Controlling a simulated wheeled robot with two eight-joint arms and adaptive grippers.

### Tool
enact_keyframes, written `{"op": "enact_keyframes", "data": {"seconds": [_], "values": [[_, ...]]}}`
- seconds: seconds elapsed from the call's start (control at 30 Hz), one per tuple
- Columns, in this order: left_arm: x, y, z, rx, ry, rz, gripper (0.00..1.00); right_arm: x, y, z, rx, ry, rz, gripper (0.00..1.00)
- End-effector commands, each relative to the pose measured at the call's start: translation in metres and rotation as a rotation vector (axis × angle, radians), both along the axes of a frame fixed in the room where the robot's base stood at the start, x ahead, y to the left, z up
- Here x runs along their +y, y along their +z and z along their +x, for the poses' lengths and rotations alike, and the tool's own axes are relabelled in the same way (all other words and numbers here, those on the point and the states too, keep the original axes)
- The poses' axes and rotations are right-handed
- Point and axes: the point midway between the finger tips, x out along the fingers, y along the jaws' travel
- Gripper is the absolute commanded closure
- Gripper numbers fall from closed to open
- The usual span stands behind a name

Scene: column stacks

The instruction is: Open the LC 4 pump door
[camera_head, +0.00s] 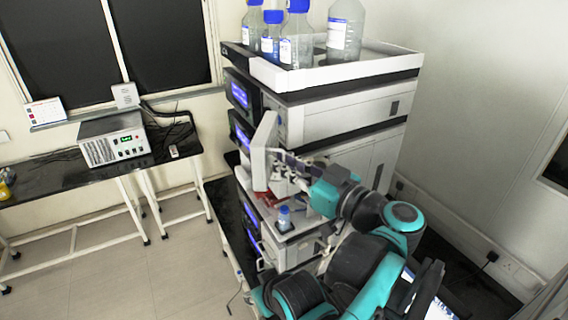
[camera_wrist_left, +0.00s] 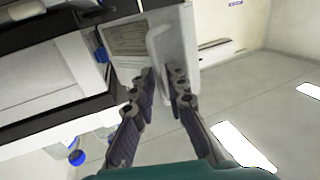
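The LC 4 pump door appears to be the pale panel (camera_head: 262,150) that stands out from the front of the instrument stack in the head view, swung away from the module. In the left wrist view, the light door (camera_wrist_left: 176,42) carries a white loop handle (camera_wrist_left: 157,42). A printed plate shows beside it. My left gripper (camera_head: 284,168) is at the door on its stack side. In the left wrist view its two fingers (camera_wrist_left: 163,74) are parted, with the tips close to the handle's end; contact is unclear. My right gripper is not in view.
The module stack (camera_head: 340,115) carries a white tray (camera_head: 385,66) of blue-capped bottles (camera_head: 296,38). A small blue-capped vial (camera_head: 284,218) stands on a lower ledge beneath my gripper. A side bench holds a grey box (camera_head: 114,139). The floor (camera_head: 150,265) left of the stack is clear.

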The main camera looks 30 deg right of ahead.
Motion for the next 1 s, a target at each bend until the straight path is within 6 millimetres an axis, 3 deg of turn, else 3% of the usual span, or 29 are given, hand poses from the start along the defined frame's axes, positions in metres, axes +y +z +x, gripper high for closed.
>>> {"op": "enact_keyframes", "data": {"seconds": [0.4, 0.63, 0.87, 0.9, 1.0], "values": [[0.0, 0.079, 0.0, -0.006, -0.002, 0.004, 0.86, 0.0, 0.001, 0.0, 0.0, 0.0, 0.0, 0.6], [-0.001, 0.1, 0.0, -0.006, -0.005, 0.005, 0.86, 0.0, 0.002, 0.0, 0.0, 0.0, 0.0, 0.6], [-0.001, 0.101, 0.0, -0.006, -0.007, 0.006, 0.86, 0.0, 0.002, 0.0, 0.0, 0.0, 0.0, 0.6], [-0.004, 0.027, -0.009, 0.273, -0.006, -0.075, 0.86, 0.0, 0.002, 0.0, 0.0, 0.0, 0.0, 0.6], [-0.006, 0.027, -0.01, 0.274, -0.006, -0.076, 0.86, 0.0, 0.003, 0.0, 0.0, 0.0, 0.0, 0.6]]}}
